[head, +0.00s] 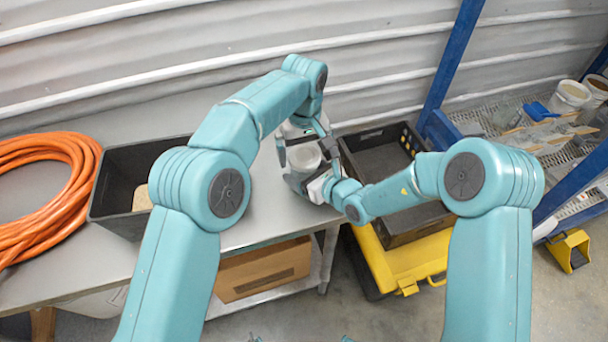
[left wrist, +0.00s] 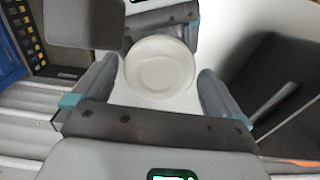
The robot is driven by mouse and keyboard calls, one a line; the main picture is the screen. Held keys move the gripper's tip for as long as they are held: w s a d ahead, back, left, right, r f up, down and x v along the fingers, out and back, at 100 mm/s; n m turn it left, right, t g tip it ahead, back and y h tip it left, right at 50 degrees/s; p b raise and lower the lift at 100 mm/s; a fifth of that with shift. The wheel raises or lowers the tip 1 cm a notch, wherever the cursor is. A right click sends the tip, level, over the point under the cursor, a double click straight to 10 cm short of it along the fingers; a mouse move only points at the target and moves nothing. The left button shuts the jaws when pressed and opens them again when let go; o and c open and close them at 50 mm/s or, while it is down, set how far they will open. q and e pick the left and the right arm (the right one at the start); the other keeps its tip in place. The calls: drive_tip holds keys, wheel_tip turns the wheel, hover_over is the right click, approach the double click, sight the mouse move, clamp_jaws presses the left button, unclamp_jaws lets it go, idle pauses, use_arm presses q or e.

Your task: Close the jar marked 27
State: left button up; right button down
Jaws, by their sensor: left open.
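A round, pale, white-rimmed thing (head: 304,158) sits near the bench's right end in the head view. It looks like a jar top or lid; no number 27 is readable on it. My left gripper (head: 307,148) is over it and open. In the left wrist view the round top (left wrist: 160,68) lies between the spread fingers of my left gripper (left wrist: 160,88), with gaps on both sides. My right gripper (head: 318,186) is close by on the near side, partly hidden; I cannot tell whether its fingers touch the jar.
A dark bin (head: 115,190) with a tan thing inside stands left on the grey bench (head: 255,228), beside an orange hose coil (head: 50,205). A dark crate (head: 408,236) rests on a yellow case (head: 410,262) at right. A blue rack (head: 452,65) stands beyond.

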use_arm(q)
drive_tip(key=shift+r, duration=1.95)
drive_tip(key=shift+r, duration=1.8)
drive_tip(key=shift+f, duration=0.1)
drive_tip(key=shift+f, duration=3.95)
